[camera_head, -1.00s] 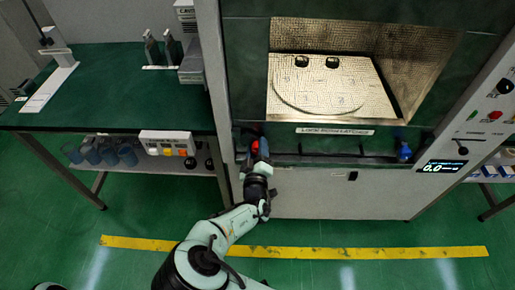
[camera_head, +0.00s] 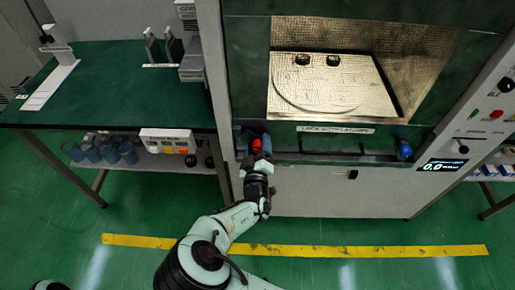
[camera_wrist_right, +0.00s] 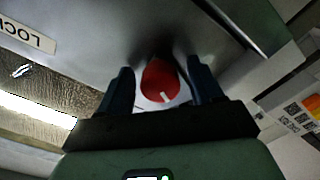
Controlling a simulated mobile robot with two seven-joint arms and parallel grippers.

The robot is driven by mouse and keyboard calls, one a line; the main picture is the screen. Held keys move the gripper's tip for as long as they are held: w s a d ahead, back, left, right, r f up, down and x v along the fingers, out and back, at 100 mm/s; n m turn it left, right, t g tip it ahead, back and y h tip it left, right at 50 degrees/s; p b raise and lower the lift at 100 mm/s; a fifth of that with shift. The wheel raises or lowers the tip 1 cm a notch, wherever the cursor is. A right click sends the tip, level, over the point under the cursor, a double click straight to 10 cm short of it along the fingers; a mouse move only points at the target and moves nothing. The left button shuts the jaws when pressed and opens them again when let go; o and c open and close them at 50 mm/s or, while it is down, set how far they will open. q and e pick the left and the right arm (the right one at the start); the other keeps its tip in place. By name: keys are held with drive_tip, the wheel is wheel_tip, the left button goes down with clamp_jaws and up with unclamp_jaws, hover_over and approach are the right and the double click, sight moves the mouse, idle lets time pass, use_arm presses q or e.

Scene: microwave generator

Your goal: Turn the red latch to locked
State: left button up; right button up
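The red latch (camera_head: 256,146) is at the left end of the ledge below the opening of the large green-and-grey machine (camera_head: 350,190). In the right wrist view, the red latch (camera_wrist_right: 160,82) is round with a short white mark near its lower edge. My right gripper (camera_head: 258,150) is at the latch. In the wrist view, its two dark fingers (camera_wrist_right: 160,90) stand on either side of the latch with visible gaps, so it looks open around it. My left gripper is not in view.
A blue latch (camera_head: 404,150) is at the ledge's right end. The lit opening above holds a flat plate (camera_head: 325,85). A label (camera_head: 335,129) sits below it. A green-topped bench (camera_head: 110,90) stands to the left; a panel with a display (camera_head: 441,166) is at the right.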

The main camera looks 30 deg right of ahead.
drive_tip(key=p+v, duration=0.7)
drive_tip(key=v, duration=0.6)
drive_tip(key=shift+a, duration=0.15)
drive_tip(key=shift+s, duration=0.1)
